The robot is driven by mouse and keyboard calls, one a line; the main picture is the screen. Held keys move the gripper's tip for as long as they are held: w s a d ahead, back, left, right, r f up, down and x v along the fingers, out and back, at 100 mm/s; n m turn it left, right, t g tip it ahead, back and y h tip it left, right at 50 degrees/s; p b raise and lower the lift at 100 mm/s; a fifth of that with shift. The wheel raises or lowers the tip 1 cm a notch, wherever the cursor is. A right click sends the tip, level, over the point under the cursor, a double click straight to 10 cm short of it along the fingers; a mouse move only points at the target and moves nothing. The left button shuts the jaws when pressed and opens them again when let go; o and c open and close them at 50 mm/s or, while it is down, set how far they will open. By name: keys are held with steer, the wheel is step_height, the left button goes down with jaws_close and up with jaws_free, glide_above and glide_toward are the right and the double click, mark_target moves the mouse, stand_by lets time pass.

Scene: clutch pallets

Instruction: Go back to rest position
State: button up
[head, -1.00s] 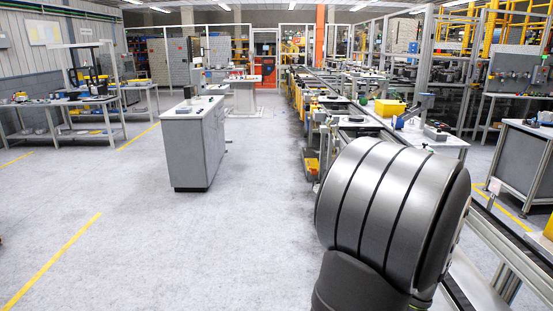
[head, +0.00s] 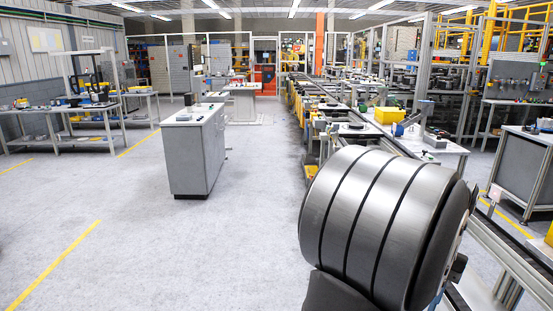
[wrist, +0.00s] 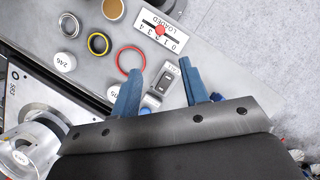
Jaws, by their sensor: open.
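My gripper (wrist: 160,88) shows in the wrist view as two blue fingers, spread apart with nothing held between them. It is above a grey work surface (wrist: 205,45). A small grey device with a dark switch (wrist: 167,80) shows in the gap between the fingers; the height between them is hard to tell. In the head view my large grey arm link fills the lower right, and the gripper is hidden there.
The wrist view shows a red ring (wrist: 131,61), a yellow ring (wrist: 98,43), a white cap (wrist: 65,62), a LOADED scale with a red knob (wrist: 160,30) and a metal cylindrical part (wrist: 32,150). In the head view, a grey cabinet (head: 196,160) stands on open floor beside the conveyor line (head: 340,100).

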steer(key=x, duration=1.6)
steer(key=shift+w+f, duration=0.15)
steer(key=v, duration=1.7)
steer(key=s+d+f+m+t+y, duration=0.1)
steer(key=s+f+t, duration=0.4)
steer(key=s, duration=0.6)
steer(key=shift+s+d+f+m+y, duration=0.3)
steer(key=shift+d+f+y, duration=0.25)
steer(key=shift+f, duration=0.35)
steer(key=shift+t, duration=0.3)
